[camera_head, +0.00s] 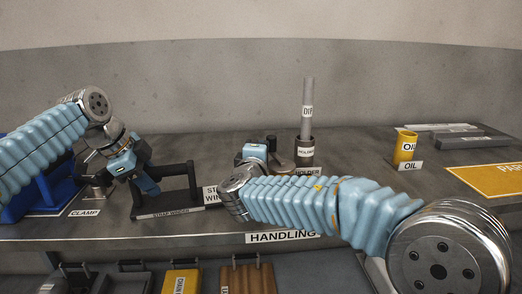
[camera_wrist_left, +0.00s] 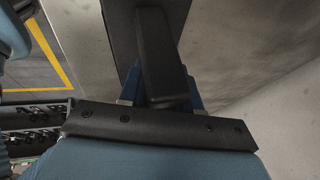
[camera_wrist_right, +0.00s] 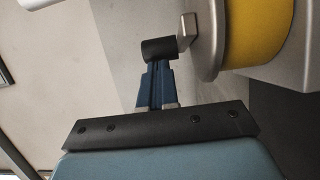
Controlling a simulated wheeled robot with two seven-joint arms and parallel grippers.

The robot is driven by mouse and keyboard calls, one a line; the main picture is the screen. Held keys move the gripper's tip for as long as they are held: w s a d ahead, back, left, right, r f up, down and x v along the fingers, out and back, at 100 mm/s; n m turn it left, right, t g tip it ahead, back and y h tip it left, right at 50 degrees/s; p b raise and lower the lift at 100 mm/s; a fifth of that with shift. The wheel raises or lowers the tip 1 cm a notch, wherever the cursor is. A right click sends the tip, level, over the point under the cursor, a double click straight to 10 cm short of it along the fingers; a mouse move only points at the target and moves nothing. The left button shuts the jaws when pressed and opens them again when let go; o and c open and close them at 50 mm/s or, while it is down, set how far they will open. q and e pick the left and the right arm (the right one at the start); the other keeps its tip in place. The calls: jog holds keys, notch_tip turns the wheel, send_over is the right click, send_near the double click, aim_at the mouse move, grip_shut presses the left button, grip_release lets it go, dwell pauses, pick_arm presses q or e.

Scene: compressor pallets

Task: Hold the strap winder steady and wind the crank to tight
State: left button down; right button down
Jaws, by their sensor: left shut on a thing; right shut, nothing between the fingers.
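The strap winder's black frame (camera_head: 165,191) stands on the bench at the left, with a label along its base. My left gripper (camera_head: 150,187) is at the frame's left part. In the left wrist view its fingers (camera_wrist_left: 160,95) are shut on a black bar of the frame (camera_wrist_left: 160,50). In the right wrist view, my right gripper (camera_wrist_right: 157,80) is shut and empty. Its fingertips are at a dark cylindrical grip (camera_wrist_right: 160,49), which they overlap in the picture; contact is unclear. A silver piece (camera_wrist_right: 187,35) joins the grip beside a yellow drum (camera_wrist_right: 250,30). My right arm hides part of the scene.
A grey cup labelled holder (camera_head: 304,155) with an upright rod (camera_head: 308,105) stands behind my right arm. A yellow oil can (camera_head: 404,148) and yellow mat (camera_head: 490,180) are at right. A blue clamp (camera_head: 40,195) is at far left.

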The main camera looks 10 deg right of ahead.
jog(key=shift+w+d+m+g+h, duration=0.25)
jog(key=shift+m+h, duration=0.35)
jog(key=shift+h, duration=0.3)
jog(key=shift+d+m+g+h, duration=0.25)
jog(key=shift+m+g+h, duration=0.25)
jog(key=shift+h, duration=0.2)
